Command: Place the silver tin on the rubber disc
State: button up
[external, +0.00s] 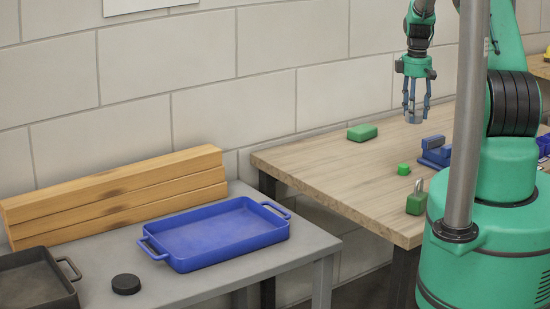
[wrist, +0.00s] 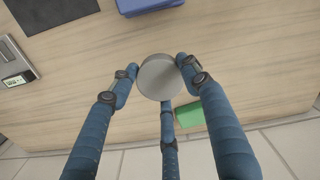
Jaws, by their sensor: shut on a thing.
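The silver tin (wrist: 160,77) is a short round metal can held between the blue fingers of my gripper (wrist: 160,85) in the wrist view. In the external view my gripper (external: 415,108) points down over the wooden table, with the tin (external: 414,117) between its fingertips. The tin appears to be at or a little above the tabletop; I cannot tell whether it touches. The rubber disc (external: 126,284) is black and lies flat on the grey table at the lower left, well away from my gripper. Nothing lies on the disc.
A blue tray (external: 225,235) stands right of the disc and a dark tray (external: 33,280) left of it. Stacked wooden beams (external: 120,194) lie behind. The wooden table (external: 340,180) holds green blocks (external: 362,132) and a blue vise-like object (external: 434,153). A grey pole (external: 466,120) stands at the right.

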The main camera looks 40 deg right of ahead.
aim_at(118, 286)
jog(key=w+a+f+n+b, duration=0.1)
jog(key=w+a, duration=0.2)
jog(key=a, duration=1)
jog(key=w+a+f+n+b, duration=0.1)
jog(key=w+a+n, duration=0.1)
jog(key=a, duration=1.2)
jog(key=w+a+f+n+b, duration=0.1)
jog(key=w+a, duration=0.3)
jog(key=a, duration=0.9)
jog(key=shift+a+f+n+b, duration=0.2)
jog(key=shift+f+n+b, duration=0.2)
jog(key=shift+n+b, duration=0.25)
jog(key=s+a+f+n+b, duration=0.15)
jog(key=s+a, duration=0.25)
jog(key=a, duration=0.8)
jog(key=s+a+f+n+b, duration=0.15)
jog(key=s+a, duration=0.25)
jog(key=a, duration=0.8)
jog(key=s+a+f+n+b, duration=0.1)
jog(key=s+a+n, duration=0.25)
jog(key=a, duration=0.85)
jog(key=s+a+f+n+b, duration=0.2)
jog(key=s+a+n, duration=0.1)
jog(key=s+a, duration=1.5)
jog(key=shift+s+a+f+b, duration=0.25)
jog(key=shift+s+f+b, duration=0.15)
jog(key=shift+s, duration=0.1)
